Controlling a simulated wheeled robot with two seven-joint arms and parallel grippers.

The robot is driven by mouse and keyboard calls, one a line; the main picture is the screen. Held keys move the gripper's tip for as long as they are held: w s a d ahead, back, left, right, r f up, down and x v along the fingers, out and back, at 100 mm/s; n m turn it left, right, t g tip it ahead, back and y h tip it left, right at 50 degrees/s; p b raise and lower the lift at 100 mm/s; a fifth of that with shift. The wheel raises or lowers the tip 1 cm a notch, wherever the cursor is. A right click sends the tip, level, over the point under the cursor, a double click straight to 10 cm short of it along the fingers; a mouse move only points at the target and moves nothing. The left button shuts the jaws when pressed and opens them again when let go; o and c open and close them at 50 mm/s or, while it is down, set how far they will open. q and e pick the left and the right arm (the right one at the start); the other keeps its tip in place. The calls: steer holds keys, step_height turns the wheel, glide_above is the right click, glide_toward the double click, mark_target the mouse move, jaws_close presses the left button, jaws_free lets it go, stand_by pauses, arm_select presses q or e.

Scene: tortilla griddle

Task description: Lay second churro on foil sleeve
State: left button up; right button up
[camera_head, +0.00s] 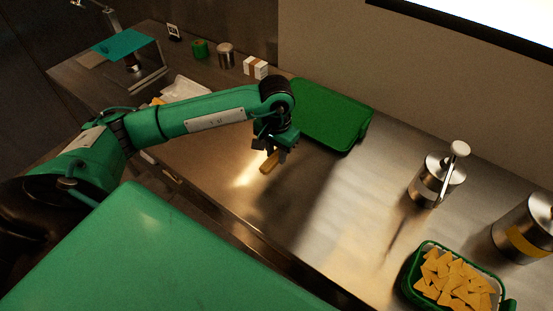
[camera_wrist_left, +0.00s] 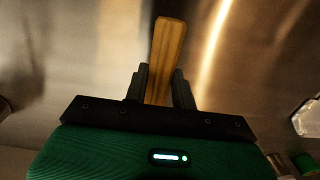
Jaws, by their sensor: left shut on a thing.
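My left gripper (camera_head: 272,150) is shut on a golden-brown churro (camera_head: 269,162) and holds it above the steel counter, in front of the green tray. In the left wrist view the ridged churro (camera_wrist_left: 167,62) sticks out from between the two dark fingers (camera_wrist_left: 160,90). A white paper or foil item (camera_head: 188,90) lies on the counter behind my left arm, with a small golden piece (camera_head: 158,101) at its near edge. The arm hides part of it, and I cannot tell whether it is the foil sleeve. My right gripper is not in view.
A green tray (camera_head: 330,112) lies at the back by the wall. A green basket of chips (camera_head: 455,280), a pump canister (camera_head: 435,180) and a steel canister (camera_head: 528,230) stand at right. The middle of the steel counter (camera_head: 330,215) is clear.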

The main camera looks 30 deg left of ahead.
mark_target(276, 171)
arm_select(q)
step_height(276, 171, down, 4)
steer(key=shift+f+p, duration=0.15)
steer(key=shift+p, duration=0.45)
steer(key=shift+f+b, duration=0.3)
steer(key=shift+f, duration=0.25)
steer(key=o, duration=1)
steer(key=shift+r, duration=0.15)
